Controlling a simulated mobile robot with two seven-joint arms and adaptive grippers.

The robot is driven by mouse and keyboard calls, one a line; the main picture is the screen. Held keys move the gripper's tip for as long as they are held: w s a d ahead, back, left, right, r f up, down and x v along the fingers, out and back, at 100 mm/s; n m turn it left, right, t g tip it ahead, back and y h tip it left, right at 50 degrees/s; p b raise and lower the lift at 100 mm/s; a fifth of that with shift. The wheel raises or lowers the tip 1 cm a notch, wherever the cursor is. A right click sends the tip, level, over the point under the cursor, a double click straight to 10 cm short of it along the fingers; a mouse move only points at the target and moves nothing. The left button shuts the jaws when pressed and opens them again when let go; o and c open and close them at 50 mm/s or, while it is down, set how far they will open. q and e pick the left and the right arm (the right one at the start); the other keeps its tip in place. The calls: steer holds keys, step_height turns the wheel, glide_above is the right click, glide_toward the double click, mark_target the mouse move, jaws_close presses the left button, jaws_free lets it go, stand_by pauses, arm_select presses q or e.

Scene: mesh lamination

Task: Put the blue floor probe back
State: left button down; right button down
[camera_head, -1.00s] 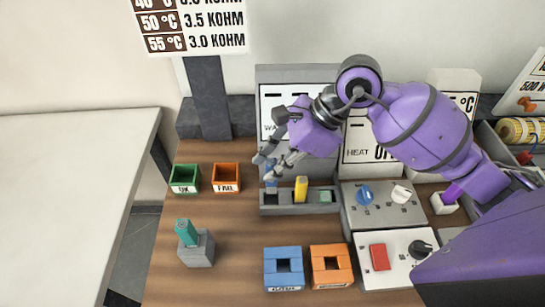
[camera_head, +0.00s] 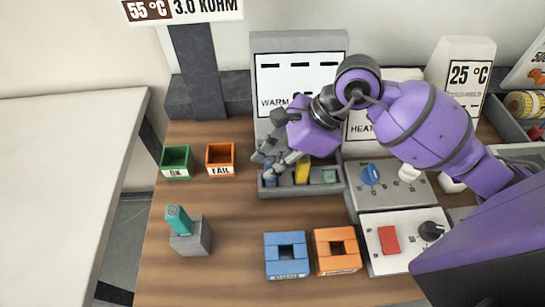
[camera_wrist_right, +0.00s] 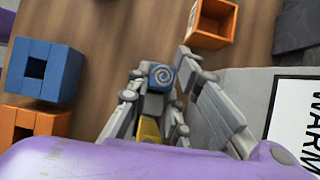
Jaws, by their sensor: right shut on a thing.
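The blue floor probe (camera_head: 270,179) is at the left end of the grey rack (camera_head: 300,191). My right gripper (camera_head: 270,163) is shut on it from above. In the right wrist view the probe's blue top with a pale spiral (camera_wrist_right: 160,76) shows between the fingers (camera_wrist_right: 158,88). The fingers hide much of the probe, so I cannot tell how deep it sits in its slot. A yellow probe (camera_head: 302,172) stands beside it in the rack's middle. A green piece (camera_head: 328,176) is at the right end. My left gripper is not in view.
Green OK (camera_head: 176,161) and orange FAIL (camera_head: 220,158) bins stand left of the rack. A teal piece (camera_head: 178,219) stands in a grey block (camera_head: 190,240). Blue (camera_head: 287,254) and orange (camera_head: 336,250) blocks lie in front; control boxes (camera_head: 385,190) stand right.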

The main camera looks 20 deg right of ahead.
steer(key=c, duration=1.5)
jaws_free()
steer(key=v, duration=1.2)
